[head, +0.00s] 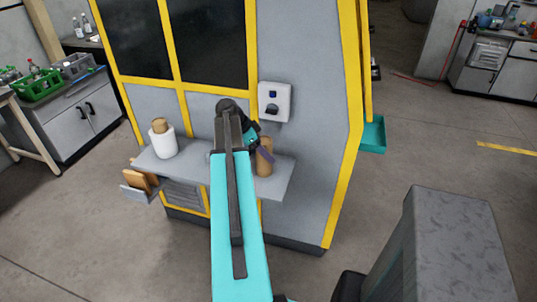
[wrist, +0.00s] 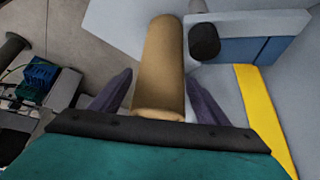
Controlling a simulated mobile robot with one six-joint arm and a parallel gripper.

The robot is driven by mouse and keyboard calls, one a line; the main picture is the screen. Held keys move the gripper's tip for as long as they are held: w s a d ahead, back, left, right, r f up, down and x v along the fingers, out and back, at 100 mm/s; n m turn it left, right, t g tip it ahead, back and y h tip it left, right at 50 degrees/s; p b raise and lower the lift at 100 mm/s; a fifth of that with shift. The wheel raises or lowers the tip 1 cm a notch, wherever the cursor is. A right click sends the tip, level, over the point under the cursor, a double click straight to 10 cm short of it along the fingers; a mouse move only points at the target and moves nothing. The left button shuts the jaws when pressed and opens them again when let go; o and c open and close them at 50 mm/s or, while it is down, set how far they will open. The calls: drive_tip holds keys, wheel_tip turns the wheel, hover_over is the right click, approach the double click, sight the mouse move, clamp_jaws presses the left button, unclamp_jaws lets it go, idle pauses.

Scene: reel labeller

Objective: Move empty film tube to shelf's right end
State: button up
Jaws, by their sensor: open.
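The empty film tube (head: 264,164) is a plain brown cardboard cylinder. In the head view it stands on the right part of the grey shelf (head: 283,181), partly hidden by my gripper. My gripper (head: 260,150) is open at the tube, its purple fingers at the tube's upper part. In the wrist view the tube (wrist: 160,60) lies between the two spread fingers of my gripper (wrist: 160,84). A gap shows at the left finger; contact on the right is hard to tell.
A white film roll (head: 163,143) with a brown core stands at the shelf's left. A white unit (head: 274,101) with a dark knob sticks out from the machine wall above the tube. Brown pieces sit in a holder (head: 142,186) below the shelf's left end.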

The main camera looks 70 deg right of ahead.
drive_tip(key=b+v, duration=0.2)
drive_tip(key=v, duration=0.7)
drive_tip(key=shift+r, duration=0.1)
drive_tip(key=shift+w, duration=0.15)
idle(0.6)
